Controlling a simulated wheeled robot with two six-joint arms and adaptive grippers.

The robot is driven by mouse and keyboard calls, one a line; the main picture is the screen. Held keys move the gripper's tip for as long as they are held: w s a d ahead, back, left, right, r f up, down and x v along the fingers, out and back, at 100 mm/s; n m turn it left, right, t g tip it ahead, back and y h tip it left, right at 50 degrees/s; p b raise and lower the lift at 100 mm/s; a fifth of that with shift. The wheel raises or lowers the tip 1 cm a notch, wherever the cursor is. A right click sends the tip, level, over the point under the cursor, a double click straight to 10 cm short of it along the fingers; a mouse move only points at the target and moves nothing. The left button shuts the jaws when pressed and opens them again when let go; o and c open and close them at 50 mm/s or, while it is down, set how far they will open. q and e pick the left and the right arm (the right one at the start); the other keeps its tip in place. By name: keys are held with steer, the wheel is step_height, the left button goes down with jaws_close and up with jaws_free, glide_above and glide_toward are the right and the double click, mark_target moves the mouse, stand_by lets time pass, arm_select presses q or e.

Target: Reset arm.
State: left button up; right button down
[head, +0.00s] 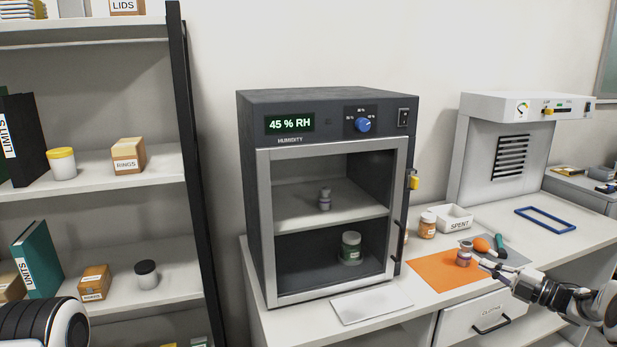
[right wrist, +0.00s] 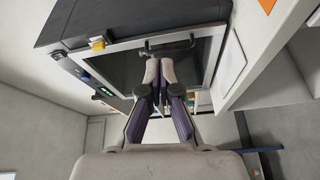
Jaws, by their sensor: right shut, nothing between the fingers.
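My right gripper (head: 484,267) is over the right-hand part of the table, just right of a small jar (head: 463,259) on an orange mat (head: 428,272). Whether it touches the jar I cannot tell. In the right wrist view the fingers of my right gripper (right wrist: 160,68) are together with nothing between them. They overlap the picture of the dark cabinet (right wrist: 110,30) and its door handle (right wrist: 168,47). Part of my left arm shows at the lower left of the head view; its gripper is out of view.
The humidity cabinet (head: 252,133) reads 45 % RH; its glass door is shut, with a small item and a green jar inside. A white SPENT tray (head: 459,226), an orange jar (head: 428,226) and tools stand near my right gripper. A white pad (head: 371,304) lies before the cabinet. Shelves stand left.

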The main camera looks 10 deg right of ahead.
steer(key=a+f+m+h, duration=0.1)
steer(key=a+f+m, duration=0.3)
steer(key=a, duration=0.3)
steer(key=a+f+m+g+h, duration=0.1)
steer(key=a+f+m+h, duration=0.1)
steer(key=a+f+m, duration=0.2)
steer(key=a+f+m+h, duration=0.1)
steer(key=a+f+m, duration=0.4)
steer(key=a+f, duration=0.4)
steer(key=shift+a+f+g, duration=0.1)
steer(key=shift+a+g, duration=0.3)
steer(key=shift+a, duration=0.3)
steer(key=s+a+f+m+g+h, duration=0.2)
steer(key=s+a+f+m+g, duration=0.3)
steer(key=s, duration=0.7)
steer(key=s+a+f+m+g+h, duration=0.15)
steer(key=s+a+f+g, duration=0.25)
steer(key=s+a+f, duration=0.55)
steer(key=s+d+r+m+g+h, duration=0.1)
steer(key=s+r+g, duration=0.1)
steer(key=s, duration=0.8)
steer(key=s+r+m+g+h, duration=0.1)
steer(key=s+m+g, duration=0.1)
steer(key=s, duration=0.8)
steer(key=shift+s+d+r+g, duration=0.2)
steer(key=shift+d+r+g, duration=0.15)
steer(key=shift+g, duration=0.15)
